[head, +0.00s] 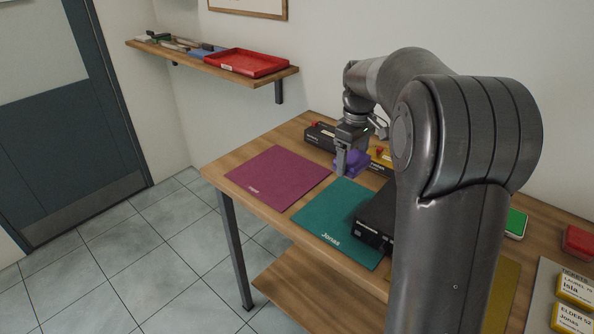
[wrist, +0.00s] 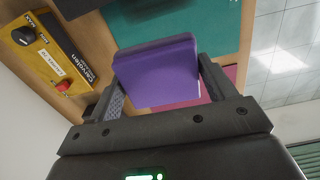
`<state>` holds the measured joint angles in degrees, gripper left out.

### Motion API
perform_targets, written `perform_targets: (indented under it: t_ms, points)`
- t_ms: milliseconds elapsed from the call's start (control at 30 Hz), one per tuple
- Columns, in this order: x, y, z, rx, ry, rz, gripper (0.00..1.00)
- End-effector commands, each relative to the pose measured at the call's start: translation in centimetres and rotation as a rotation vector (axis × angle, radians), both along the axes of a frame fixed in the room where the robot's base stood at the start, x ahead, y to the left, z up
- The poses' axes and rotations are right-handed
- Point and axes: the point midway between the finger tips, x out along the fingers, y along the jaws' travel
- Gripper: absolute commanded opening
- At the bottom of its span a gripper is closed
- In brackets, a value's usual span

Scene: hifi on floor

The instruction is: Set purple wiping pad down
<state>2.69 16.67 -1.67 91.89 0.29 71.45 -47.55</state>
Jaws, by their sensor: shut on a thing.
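The purple wiping pad (wrist: 158,76) is between the two fingers of my gripper (wrist: 160,92) in the wrist view. In the head view my gripper (head: 347,162) is shut on the pad (head: 351,163) above the back part of the table, near the teal mat's far edge. The pad looks held above the surface, but its exact height is hard to tell. The gripper fingers hide part of the pad.
A magenta mat (head: 278,177) and a teal mat (head: 335,225) lie on the wooden table. A black box (head: 374,222) stands on the teal mat. A yellow device (wrist: 52,52) and a black device (head: 320,137) stand at the back. A wall shelf holds a red tray (head: 246,63).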

Motion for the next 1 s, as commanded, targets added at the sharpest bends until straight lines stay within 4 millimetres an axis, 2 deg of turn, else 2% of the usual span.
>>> perform_targets:
  t_ms: [33, 200, 400, 667, 767, 1000]
  points:
    - [1.8, 0.5, -0.1, 0.000, 0.000, 0.006, 0.54]
    - [6.9, 2.4, 0.0, -0.001, -0.001, 0.019, 0.54]
    - [10.9, 4.3, -0.4, 0.002, -0.001, 0.029, 0.54]
    - [12.9, 5.7, -0.9, 0.004, 0.000, 0.034, 0.54]
    - [13.5, 7.1, -1.8, 0.004, 0.001, 0.036, 0.54]
    - [15.5, 12.2, -5.2, 0.004, 0.001, 0.036, 0.54]
